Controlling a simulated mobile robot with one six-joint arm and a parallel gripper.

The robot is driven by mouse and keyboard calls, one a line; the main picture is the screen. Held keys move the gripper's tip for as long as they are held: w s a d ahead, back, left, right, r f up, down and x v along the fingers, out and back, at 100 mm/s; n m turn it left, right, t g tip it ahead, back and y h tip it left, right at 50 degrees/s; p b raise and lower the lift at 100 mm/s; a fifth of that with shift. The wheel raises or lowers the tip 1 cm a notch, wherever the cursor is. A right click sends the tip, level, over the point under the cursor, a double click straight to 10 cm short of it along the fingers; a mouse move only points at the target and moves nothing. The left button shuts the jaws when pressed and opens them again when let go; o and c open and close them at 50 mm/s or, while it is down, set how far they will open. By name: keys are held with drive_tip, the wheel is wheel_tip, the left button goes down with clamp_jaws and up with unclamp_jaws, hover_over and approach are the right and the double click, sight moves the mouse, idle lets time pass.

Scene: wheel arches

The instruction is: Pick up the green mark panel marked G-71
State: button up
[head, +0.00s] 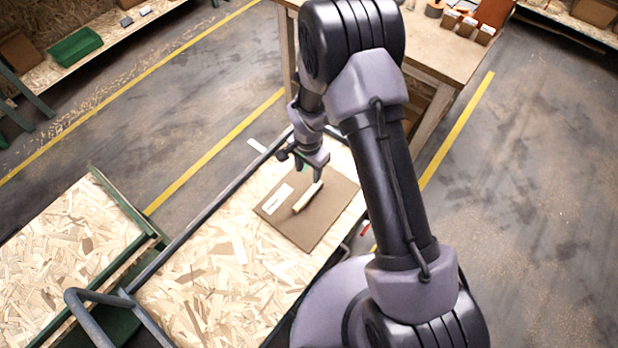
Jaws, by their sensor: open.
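My gripper (308,172) is open, with its fingers pointing down over the far part of a brown board (330,222) on the chipboard cart top. A small patch of green shows at the fingers; I cannot tell if it is a panel or part of the gripper. A pale, narrow block (308,197) lies on the board just below the fingertips in the picture, apparently apart from them. A white label (277,199) lies to its left, too small to read. No panel with a readable G-71 mark shows.
The cart's chipboard top (215,270) is bare nearer me, with a grey rail (200,232) along its left. A green-framed chipboard platform (70,250) stands left. A workbench (450,50) with small boxes stands behind. A green tray (75,47) sits on a far-left shelf. Floor at right is clear.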

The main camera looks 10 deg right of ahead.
drive_tip(key=b, duration=0.3)
hover_over(308, 194)
wheel_tip(308, 194, down, 10)
drive_tip(key=shift+d, duration=0.15)
wheel_tip(308, 194, down, 5)
drive_tip(key=shift+f+b, duration=0.15)
drive_tip(key=shift+b, duration=0.85)
clamp_jaws()
